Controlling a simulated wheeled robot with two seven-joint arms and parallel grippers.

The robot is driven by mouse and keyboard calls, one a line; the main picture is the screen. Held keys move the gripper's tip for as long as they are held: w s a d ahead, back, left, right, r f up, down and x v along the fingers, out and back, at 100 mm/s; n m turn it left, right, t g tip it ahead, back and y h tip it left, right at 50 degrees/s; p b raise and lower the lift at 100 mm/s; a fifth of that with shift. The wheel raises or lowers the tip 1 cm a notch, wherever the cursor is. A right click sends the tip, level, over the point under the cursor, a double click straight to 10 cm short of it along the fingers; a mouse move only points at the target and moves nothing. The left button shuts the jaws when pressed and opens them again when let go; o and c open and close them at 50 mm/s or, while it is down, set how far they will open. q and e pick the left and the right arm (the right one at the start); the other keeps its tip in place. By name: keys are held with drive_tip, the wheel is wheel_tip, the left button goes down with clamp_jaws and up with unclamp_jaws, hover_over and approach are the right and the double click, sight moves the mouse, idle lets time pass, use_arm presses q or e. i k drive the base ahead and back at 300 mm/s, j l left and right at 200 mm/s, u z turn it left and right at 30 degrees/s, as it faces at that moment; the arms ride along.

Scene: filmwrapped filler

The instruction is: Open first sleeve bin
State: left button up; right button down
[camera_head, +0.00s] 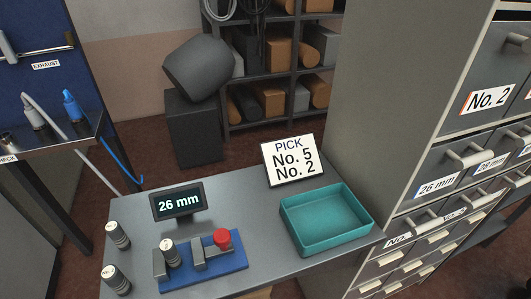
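A grey drawer cabinet (360,120) stands at the right. Its front has a bin labelled 26 mm (437,187) with a bar handle, and beside it a bin labelled 28 mm (492,164). Both look closed. A larger drawer labelled No. 2 (488,98) is above them. Smaller drawers with pale handles are below; their "No." labels are partly cut off or hard to read. A small display (178,201) on the bench reads 26 mm. A white sign (291,160) reads PICK No. 5, No. 2. Neither of my grippers is in view.
The grey bench (240,205) holds a teal tray (288,232), which looks empty, close to the cabinet. A blue fixture (228,270) with a red knob (222,239) and several metal cylinders (117,235) stand at its front left. Shelves with boxes are behind.

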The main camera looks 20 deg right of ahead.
sight(437, 175)
drive_tip(key=k+l+z, duration=0.2)
drive_tip(key=l+z, duration=0.15)
drive_tip(key=l, duration=0.3)
drive_tip(key=k+l+z, duration=0.15)
drive_tip(key=l+z, duration=0.2)
drive_tip(key=l, duration=0.35)
drive_tip(key=l+z, duration=0.4)
drive_tip(key=l, duration=0.35)
